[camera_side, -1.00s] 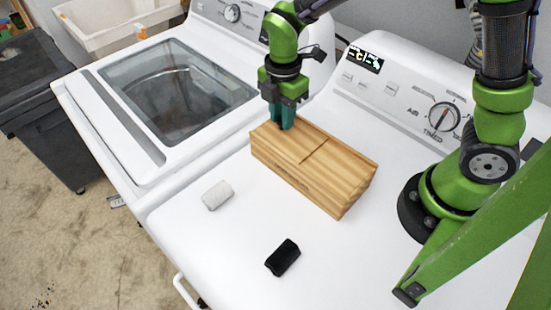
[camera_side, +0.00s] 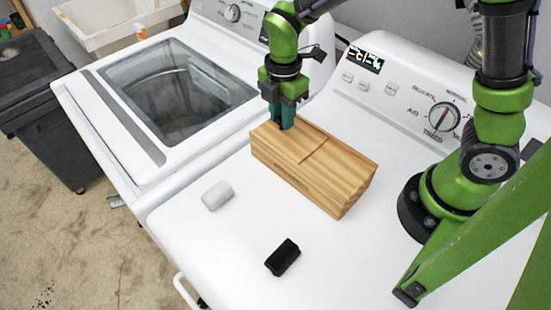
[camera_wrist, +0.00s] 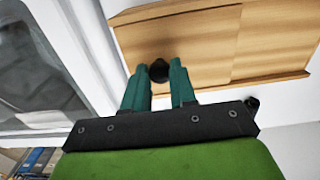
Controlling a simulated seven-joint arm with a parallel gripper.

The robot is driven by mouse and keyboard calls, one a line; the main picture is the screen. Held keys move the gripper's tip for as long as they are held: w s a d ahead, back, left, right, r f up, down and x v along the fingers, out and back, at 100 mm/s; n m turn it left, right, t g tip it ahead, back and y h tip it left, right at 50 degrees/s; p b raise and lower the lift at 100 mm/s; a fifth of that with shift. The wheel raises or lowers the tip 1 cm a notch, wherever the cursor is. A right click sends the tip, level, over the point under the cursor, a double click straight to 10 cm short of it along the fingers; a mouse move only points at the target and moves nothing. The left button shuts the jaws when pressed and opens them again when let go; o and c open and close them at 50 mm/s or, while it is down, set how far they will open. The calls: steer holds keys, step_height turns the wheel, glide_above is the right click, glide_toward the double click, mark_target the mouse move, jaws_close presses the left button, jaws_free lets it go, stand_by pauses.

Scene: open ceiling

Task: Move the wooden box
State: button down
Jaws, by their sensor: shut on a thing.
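The wooden box (camera_side: 340,178) sits on the white top of the right-hand appliance, its long side running from upper left to lower right. It has a lighter lid panel. My gripper (camera_side: 281,124) points down at the box's upper-left end, its teal fingers at the top face. In the wrist view, the fingertips (camera_wrist: 158,70) are on either side of a small black knob (camera_wrist: 159,71) on the box (camera_wrist: 195,50) and are shut on it. The exact contact is partly hidden in the side view.
A washer with a glass lid (camera_side: 178,90) stands to the left. The control panel (camera_side: 400,92) rises behind. The white top near the front is mostly clear.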

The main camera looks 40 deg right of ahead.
steer(key=shift+d, duration=0.1)
steer(key=s+d, duration=0.1)
steer(key=d, duration=1.1)
steer(key=shift+s, duration=0.1)
steer(key=c, duration=0.8)
jaws_free()
steer(key=shift+r, duration=0.1)
step_height(320, 180, up, 17)
steer(key=shift+f, duration=0.1)
